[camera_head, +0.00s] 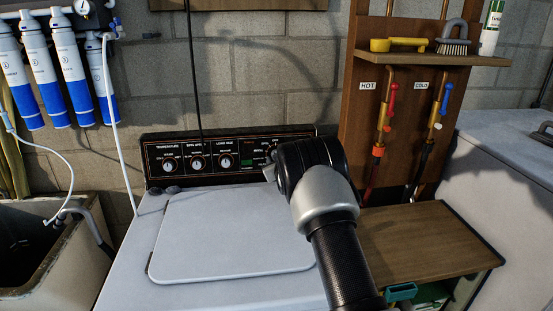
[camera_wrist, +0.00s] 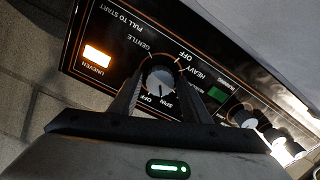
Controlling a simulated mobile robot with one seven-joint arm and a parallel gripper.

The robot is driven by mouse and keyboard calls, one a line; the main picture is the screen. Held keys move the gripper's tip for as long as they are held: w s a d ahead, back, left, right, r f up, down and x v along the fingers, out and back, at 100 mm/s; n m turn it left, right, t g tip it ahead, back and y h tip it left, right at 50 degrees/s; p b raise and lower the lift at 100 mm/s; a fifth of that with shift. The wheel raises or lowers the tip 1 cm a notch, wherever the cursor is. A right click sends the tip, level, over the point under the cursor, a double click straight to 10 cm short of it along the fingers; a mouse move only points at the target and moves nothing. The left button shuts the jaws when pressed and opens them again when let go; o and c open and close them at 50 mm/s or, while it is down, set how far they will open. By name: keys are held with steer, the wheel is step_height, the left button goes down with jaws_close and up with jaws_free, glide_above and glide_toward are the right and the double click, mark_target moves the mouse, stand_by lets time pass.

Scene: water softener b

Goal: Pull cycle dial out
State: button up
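The cycle dial (camera_wrist: 161,79) is a round dark knob with a grey face on the washer's black control panel (camera_wrist: 112,52). Printed words around it include GENTLE, HEAVY, OFF and SPIN, with PULL TO START nearby. In the wrist view my gripper (camera_wrist: 162,84) has one finger on each side of the dial, very close to its rim. I cannot tell whether the fingers touch it. In the head view my gripper (camera_head: 273,172) is at the right part of the control panel (camera_head: 225,136), and my wrist hides the dial there.
Smaller knobs (camera_head: 225,161) line the panel to the left in the head view. The washer's closed lid (camera_head: 232,232) lies below. A wooden board with hot and cold valves (camera_head: 379,150) stands at right, above a low wooden table (camera_head: 425,240). An orange UNEVEN light (camera_wrist: 97,54) glows.

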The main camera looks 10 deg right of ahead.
steer(key=c, duration=0.7)
steer(key=shift+s, duration=0.35)
steer(key=o, duration=1.1)
steer(key=shift+s+r, duration=0.1)
steer(key=shift+s, duration=0.05)
